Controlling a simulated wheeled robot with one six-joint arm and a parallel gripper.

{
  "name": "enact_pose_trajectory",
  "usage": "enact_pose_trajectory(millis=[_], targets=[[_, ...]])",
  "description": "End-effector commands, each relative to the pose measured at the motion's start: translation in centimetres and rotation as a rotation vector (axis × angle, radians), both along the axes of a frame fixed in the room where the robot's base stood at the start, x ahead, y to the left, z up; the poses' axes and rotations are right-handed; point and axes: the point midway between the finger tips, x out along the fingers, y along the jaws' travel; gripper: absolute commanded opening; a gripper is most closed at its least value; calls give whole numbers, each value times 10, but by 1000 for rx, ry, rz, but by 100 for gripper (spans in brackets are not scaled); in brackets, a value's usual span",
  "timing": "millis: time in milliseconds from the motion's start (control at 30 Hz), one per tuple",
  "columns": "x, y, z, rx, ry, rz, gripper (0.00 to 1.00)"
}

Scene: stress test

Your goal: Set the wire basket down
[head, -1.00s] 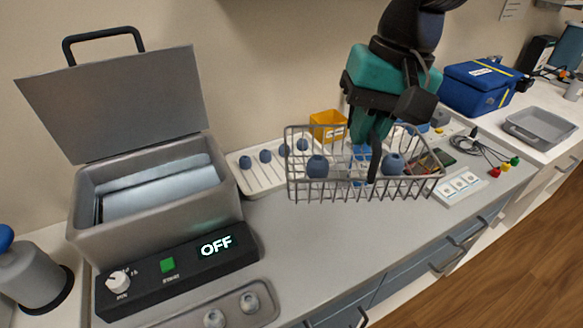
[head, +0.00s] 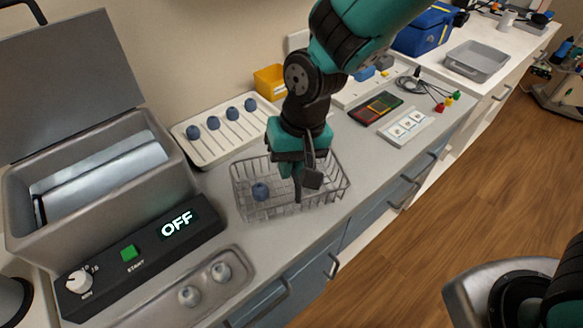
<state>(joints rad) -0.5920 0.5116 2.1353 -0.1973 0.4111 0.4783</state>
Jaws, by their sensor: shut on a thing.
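The wire basket (head: 250,212) is a grey open mesh basket in the middle of the head view, at the counter's surface between the grey bath and the counter's front edge. It looks level; I cannot tell for sure whether its base touches the counter.
The grey bath (head: 100,190) with an open lid and an OFF display stands at left. A grey tray (head: 205,297) with two knobbed pieces lies in front. A white switch panel (head: 408,128) is at right.

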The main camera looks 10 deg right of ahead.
Motion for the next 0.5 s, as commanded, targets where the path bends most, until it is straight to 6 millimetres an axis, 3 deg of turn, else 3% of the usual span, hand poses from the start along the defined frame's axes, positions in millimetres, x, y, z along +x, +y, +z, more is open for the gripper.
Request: enact_pose_trajectory(millis=[133, 500], targets=[[0, -1, -16, 0, 0, -1, 0], [0, -1, -21, 0, -1, -1, 0]])
